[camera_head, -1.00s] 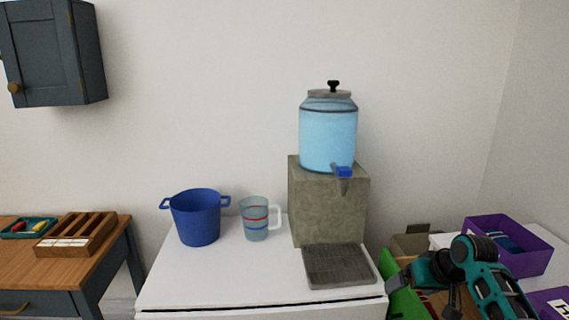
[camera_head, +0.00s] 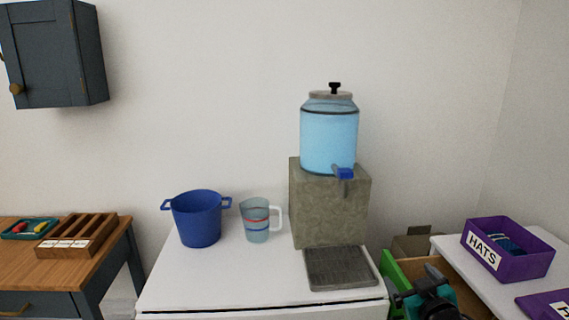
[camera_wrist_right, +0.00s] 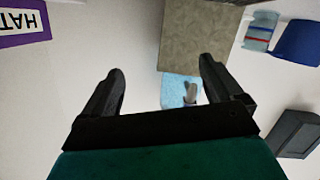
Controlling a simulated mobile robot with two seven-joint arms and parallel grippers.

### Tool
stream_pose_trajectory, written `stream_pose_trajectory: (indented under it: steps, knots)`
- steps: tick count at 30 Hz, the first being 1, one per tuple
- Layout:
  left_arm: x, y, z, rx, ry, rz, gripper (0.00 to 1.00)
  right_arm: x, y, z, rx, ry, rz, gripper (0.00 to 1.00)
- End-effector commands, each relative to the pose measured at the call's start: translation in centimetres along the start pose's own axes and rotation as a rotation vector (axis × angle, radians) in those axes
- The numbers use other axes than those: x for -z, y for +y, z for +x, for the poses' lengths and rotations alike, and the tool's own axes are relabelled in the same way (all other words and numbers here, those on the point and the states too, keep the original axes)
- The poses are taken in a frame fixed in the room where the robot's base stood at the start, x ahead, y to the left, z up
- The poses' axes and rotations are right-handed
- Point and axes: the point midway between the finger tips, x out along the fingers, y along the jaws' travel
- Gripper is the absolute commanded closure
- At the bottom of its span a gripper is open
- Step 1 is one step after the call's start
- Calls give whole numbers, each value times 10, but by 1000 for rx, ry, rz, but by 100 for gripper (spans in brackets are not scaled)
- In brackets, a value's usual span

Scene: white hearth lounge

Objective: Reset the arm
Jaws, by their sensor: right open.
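My right gripper (camera_head: 432,302) is low at the right in the head view, in front of the gap between the white cabinet and the white side table. In the right wrist view its two fingers (camera_wrist_right: 165,90) are spread apart with nothing between them. Beyond the fingers, the wrist view shows the dispenser's stone block (camera_wrist_right: 205,35) and blue tank (camera_wrist_right: 178,88), apart from the gripper. My left gripper is not in the frames.
A water dispenser (camera_head: 329,140) on a stone block stands on the white cabinet (camera_head: 240,285), with a drip tray (camera_head: 340,268), a measuring cup (camera_head: 256,222) and a blue pot (camera_head: 197,220). A purple HATS box (camera_head: 520,262) sits on the side table (camera_head: 470,262), near a green-edged box (camera_head: 393,272).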

Motion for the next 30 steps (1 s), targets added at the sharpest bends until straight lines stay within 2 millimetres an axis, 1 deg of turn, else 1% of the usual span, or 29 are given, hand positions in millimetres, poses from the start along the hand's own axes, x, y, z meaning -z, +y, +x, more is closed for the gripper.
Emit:
stream_pose_trajectory:
  steps: [1, 2, 3, 5, 6, 8, 9, 10, 12, 15, 18, 21, 30]
  knots:
    - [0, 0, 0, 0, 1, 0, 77, -26, -22, -19, 32, -37, 13, 7]
    - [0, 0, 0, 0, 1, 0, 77, -39, -33, -30, 49, -56, 21, 7]
    - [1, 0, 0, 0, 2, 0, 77, -55, -48, -45, 72, -81, 33, 7]
    - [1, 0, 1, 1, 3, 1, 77, -79, -70, -72, 104, -121, 52, 7]
    - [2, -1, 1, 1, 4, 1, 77, -93, -84, -90, 125, -147, 67, 7]
    - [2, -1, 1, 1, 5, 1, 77, -112, -102, -118, 153, -187, 89, 7]
    - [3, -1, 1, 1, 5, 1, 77, -123, -114, -137, 171, -212, 105, 7]
    - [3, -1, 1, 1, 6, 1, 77, -130, -122, -151, 182, -231, 117, 7]
    - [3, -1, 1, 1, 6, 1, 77, -144, -137, -181, 205, -271, 142, 7]
    - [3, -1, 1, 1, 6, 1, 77, -156, -152, -215, 227, -316, 172, 7]
    - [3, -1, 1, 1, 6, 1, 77, -162, -160, -237, 239, -346, 191, 7]
    - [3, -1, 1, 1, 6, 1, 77, -164, -164, -247, 244, -359, 201, 7]
    - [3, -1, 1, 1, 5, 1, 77, -165, -165, -249, 246, -362, 203, 7]
